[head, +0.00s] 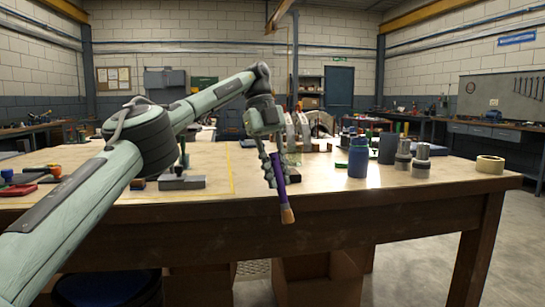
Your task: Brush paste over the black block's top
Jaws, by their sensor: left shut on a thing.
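My left gripper (276,172) is shut on a brush (284,197) with a purple handle and pale brown bristles. The brush points down, its bristles in front of the table's near edge in the picture. A dark grey block (181,183) lies on the table to the left of the brush, near the front edge; I cannot tell for sure that it is the black block. Its top looks bare at this size. No paste can be made out. My right gripper is not in view.
The wooden table (400,190) has a yellow outline around its left part. A blue jar (358,158), grey metal cylinders (421,162) and a tape roll (490,164) stand at the right. Red-handled tools (20,190) lie at the far left.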

